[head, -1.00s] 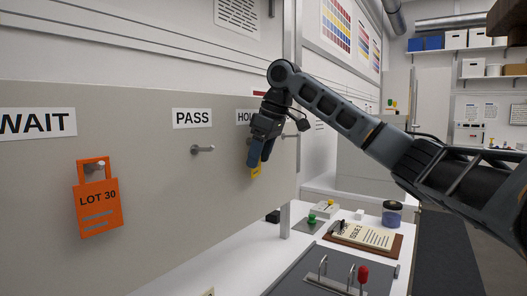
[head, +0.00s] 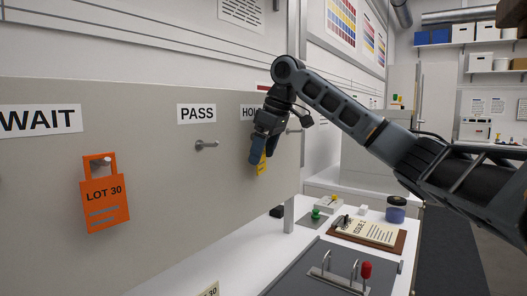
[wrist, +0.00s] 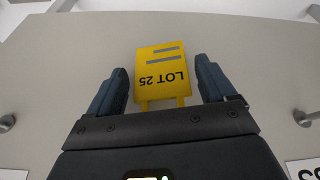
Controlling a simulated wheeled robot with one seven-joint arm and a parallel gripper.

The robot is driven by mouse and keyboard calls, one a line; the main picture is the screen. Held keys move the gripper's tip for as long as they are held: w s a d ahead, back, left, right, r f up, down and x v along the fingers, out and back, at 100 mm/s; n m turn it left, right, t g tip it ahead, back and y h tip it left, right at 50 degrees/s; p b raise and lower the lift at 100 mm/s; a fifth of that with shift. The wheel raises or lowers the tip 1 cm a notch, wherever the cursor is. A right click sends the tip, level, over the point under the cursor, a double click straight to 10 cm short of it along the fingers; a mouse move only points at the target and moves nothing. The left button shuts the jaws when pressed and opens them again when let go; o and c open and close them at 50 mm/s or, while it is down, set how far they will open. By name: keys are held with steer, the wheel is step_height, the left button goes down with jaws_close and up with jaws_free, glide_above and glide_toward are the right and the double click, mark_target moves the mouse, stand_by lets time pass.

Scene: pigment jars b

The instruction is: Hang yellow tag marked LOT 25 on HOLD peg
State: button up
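The yellow LOT 25 tag (wrist: 161,71) shows face-on and inverted in the wrist view, its loop legs running toward my gripper. In the head view only a part of the yellow tag (head: 262,167) shows below the fingers. My gripper (wrist: 161,82) is open, with one finger on each side of the tag and narrow gaps between. In the head view my gripper (head: 262,153) is in front of the board below the partly covered HOLD label (head: 249,112). The HOLD peg and the top of the tag's loop are hidden, so I cannot tell whether the loop is around the peg.
An orange LOT 30 tag (head: 105,205) hangs under WAIT. The PASS peg (head: 207,144) is bare; another peg (head: 296,130) sticks out right of my gripper. Below are a clipboard (head: 368,235), a jar (head: 395,211) and a grey panel with a red knob (head: 366,269).

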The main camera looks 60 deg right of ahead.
steer(key=shift+o, duration=0.9)
steer(key=b+v, duration=0.1)
steer(key=v, duration=0.6)
steer(key=shift+s+r, duration=0.15)
steer(key=shift+r, duration=0.25)
